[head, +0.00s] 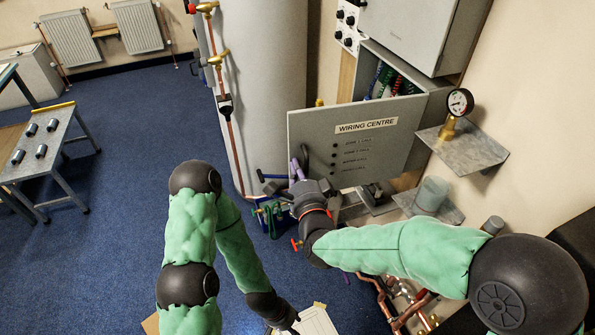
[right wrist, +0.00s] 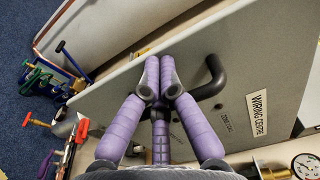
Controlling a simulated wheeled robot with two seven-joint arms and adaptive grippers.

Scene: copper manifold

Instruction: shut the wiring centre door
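The wiring centre door (head: 375,150) is a grey panel lettered WIRING CENTRE, standing open from its grey box (head: 432,108). Coloured wires show inside the box above the door's top edge. The door also fills much of the right wrist view (right wrist: 245,75). Its black handle (right wrist: 212,76) is near the edge away from the box.
A shelf with a pressure gauge (head: 459,103) and a lower shelf with a translucent cup (head: 432,194) stick out right of the door. A tall grey cylinder (head: 262,80) stands left. Coloured-handled tools (head: 270,212) and copper pipes (head: 405,310) lie below.

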